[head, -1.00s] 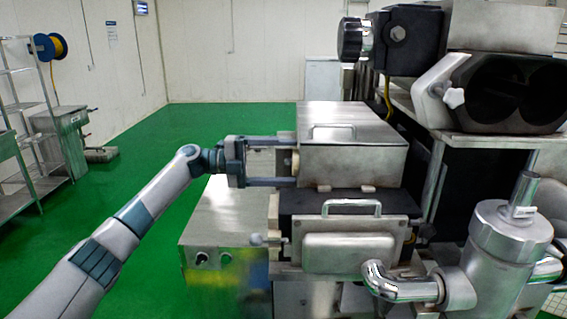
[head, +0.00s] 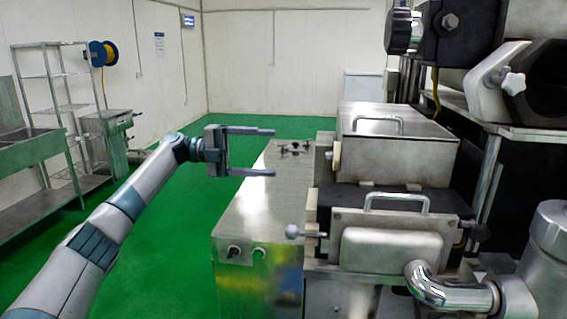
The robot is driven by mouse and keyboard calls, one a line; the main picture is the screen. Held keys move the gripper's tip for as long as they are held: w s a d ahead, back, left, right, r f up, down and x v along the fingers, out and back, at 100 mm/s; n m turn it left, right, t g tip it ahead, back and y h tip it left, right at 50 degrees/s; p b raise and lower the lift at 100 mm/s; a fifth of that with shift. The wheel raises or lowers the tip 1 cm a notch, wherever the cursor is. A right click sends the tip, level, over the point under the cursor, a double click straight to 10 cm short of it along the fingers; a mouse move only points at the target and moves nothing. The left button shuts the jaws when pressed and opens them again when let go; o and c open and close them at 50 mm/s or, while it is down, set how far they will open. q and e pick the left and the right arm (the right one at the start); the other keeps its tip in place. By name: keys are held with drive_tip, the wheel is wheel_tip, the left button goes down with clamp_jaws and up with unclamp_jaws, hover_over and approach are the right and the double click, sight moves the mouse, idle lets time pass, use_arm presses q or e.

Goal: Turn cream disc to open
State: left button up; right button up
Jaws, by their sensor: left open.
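The cream disc (head: 336,156) is on the left side of the upper steel box (head: 395,152), seen nearly edge-on. Its turned angle cannot be told from here. My left gripper (head: 273,152) is open and empty, to the left of the disc and pointing at it. A clear gap lies between its fingertips and the disc. The lid of the steel box, with its handle (head: 378,121), looks closed. My right gripper is not in view.
A low steel cabinet (head: 262,205) with knobs stands below my left gripper, with a dark star-shaped part (head: 296,147) on top. A small lever (head: 293,231) sticks out left of the lower housing. Green floor (head: 180,240) is open at left.

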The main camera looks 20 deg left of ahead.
use_arm(q)
drive_tip(key=shift+v, duration=1.1)
drive_tip(key=shift+a, duration=0.1)
